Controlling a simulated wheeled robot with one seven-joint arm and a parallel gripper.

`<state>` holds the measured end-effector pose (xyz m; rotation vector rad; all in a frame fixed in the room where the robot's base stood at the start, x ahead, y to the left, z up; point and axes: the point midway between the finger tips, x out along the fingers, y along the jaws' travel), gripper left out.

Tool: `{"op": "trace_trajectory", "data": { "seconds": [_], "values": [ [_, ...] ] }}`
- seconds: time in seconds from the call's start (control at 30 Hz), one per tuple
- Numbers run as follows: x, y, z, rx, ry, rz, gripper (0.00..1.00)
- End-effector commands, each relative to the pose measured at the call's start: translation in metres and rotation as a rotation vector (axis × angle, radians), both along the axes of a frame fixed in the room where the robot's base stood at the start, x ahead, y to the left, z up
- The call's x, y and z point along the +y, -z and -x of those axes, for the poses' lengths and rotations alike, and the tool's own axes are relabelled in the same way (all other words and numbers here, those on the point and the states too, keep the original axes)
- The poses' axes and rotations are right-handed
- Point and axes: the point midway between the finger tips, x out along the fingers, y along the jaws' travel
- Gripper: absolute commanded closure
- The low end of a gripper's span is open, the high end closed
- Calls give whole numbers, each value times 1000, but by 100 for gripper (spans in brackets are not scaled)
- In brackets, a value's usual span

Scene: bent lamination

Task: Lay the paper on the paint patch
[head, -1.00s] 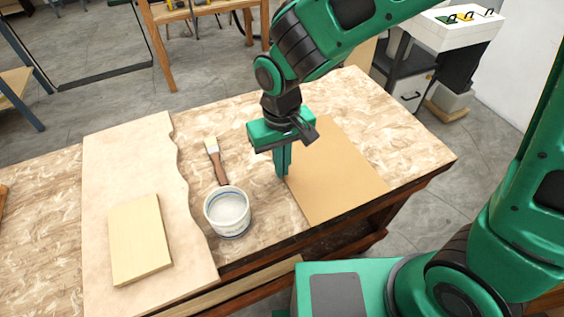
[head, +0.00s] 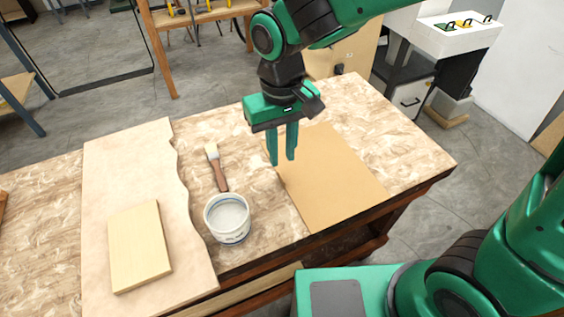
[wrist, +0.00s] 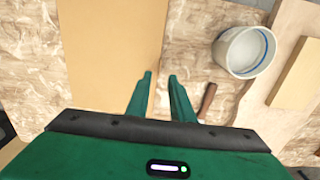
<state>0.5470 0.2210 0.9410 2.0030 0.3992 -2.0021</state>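The paper is a flat tan-brown sheet (head: 335,185) on the right part of the table, reaching close to the front edge. It also shows in the wrist view (wrist: 110,45). My gripper (head: 281,162) is above the sheet's left edge, pointing down. Its two fingers are apart with nothing between them, and they appear clear of the sheet. In the wrist view the fingertips (wrist: 160,76) line up near the sheet's edge. I cannot make out a separate paint patch; part of the table beneath the sheet is hidden.
A tub of white liquid (head: 228,217) and a brush (head: 217,168) stand and lie left of the sheet. A pale wavy-edged board (head: 128,165) lies further left, with a light wooden block (head: 139,246) on it. The patterned table top (head: 385,125) is bare behind the sheet's right side.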

Motion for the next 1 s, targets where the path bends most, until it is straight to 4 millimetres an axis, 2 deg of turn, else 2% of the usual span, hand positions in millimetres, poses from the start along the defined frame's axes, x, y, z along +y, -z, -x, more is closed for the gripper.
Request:
{"op": "trace_trajectory", "data": {
  "seconds": [0.1, 0.3, 0.63, 0.7, 0.77, 0.87, 0.97, 1.0],
  "values": [
    [0, -22, -1, -2, 1, -2, 79],
    [0, -42, 0, 0, 1, 0, 79],
    [0, -47, 0, 0, 1, 0, 79],
    [-6, -48, -2, -2, 13, 1, 79],
    [-21, -48, -7, -6, 41, 6, 79],
    [-69, -52, -20, -16, 132, 18, 79],
    [-140, -55, -25, -24, 267, 34, 79],
    [-169, -56, -24, -25, 325, 37, 79]
  ]
}}
